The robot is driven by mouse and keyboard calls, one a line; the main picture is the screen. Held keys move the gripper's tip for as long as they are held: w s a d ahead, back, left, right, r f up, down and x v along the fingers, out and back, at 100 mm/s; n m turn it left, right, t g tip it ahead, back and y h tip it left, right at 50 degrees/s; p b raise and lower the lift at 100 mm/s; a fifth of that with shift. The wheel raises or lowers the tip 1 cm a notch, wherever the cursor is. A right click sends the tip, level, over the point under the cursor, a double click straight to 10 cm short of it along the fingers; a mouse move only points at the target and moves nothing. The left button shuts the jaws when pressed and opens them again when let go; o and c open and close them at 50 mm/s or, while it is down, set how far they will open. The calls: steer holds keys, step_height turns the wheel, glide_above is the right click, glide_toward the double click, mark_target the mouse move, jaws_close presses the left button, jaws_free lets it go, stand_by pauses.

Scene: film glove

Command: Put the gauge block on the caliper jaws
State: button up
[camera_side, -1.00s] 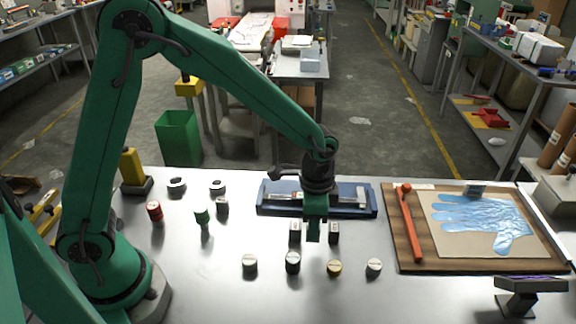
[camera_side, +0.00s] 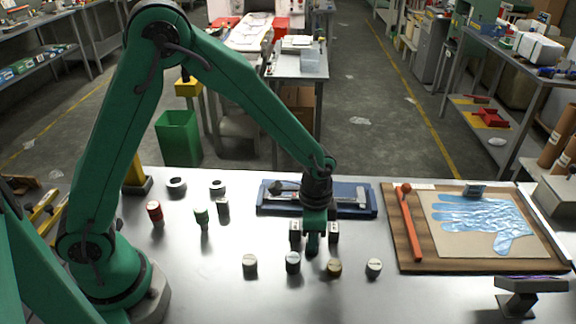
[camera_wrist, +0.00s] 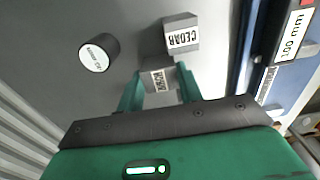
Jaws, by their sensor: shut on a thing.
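My gripper (camera_side: 312,243) is low over the table between two small dark blocks, a left block (camera_side: 295,231) and a right block (camera_side: 334,231). In the wrist view, my gripper (camera_wrist: 160,82) is shut on a small grey block (camera_wrist: 157,76) with a white label that I cannot read clearly. In the side view the fingers mostly hide it. A grey block marked CEDAR (camera_wrist: 181,32) stands just beyond the fingertips. The caliper (camera_side: 341,202) lies in a blue tray (camera_side: 263,208) behind my gripper; my arm partly hides it.
A red cylinder (camera_side: 155,211) and a green one (camera_side: 202,216) stand at left. A wooden board (camera_side: 400,263) with a blue glove (camera_side: 485,220) and an orange tool (camera_side: 411,228) is at right.

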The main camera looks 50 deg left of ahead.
steer(key=o, duration=1)
step_height(320, 180, up, 12)
steer(key=shift+r, duration=0.1)
stand_by(0.6)
